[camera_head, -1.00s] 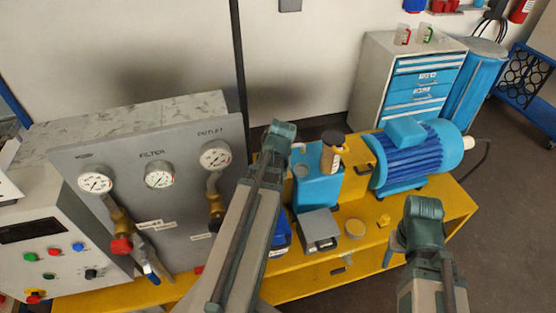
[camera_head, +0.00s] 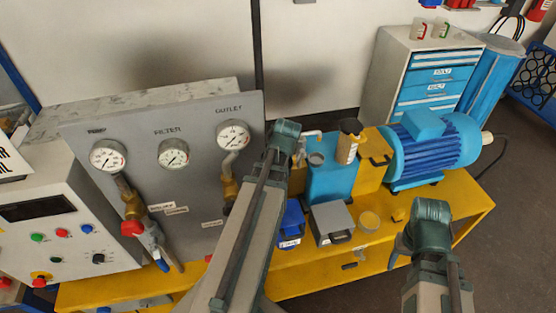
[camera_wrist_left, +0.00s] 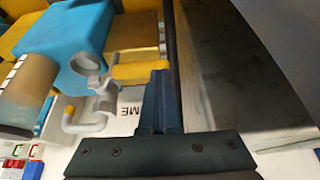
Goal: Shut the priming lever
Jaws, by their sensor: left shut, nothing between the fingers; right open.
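The likely priming lever is a thin, pale grey bent handle with a yellow tip (camera_wrist_left: 80,125), beside a label partly reading "ME" in the left wrist view. It joins a grey fitting with a ring (camera_wrist_left: 85,62) next to the blue pump block (camera_wrist_left: 75,35). In the head view the pale handle (camera_head: 311,134) shows behind the blue block (camera_head: 333,180), just right of my left arm. My left gripper (camera_wrist_left: 158,90) is shut and empty, to the right of the fitting; contact is unclear. My right gripper (camera_head: 400,248) is open, above the front of the yellow bench.
A brown bottle-like part (camera_head: 348,142) rises from the pump, with a blue motor (camera_head: 432,150) to its right. A grey box (camera_head: 331,222) and a blue bin (camera_head: 291,225) sit in front. A gauge panel (camera_head: 185,205) stands left. Floor is free at right.

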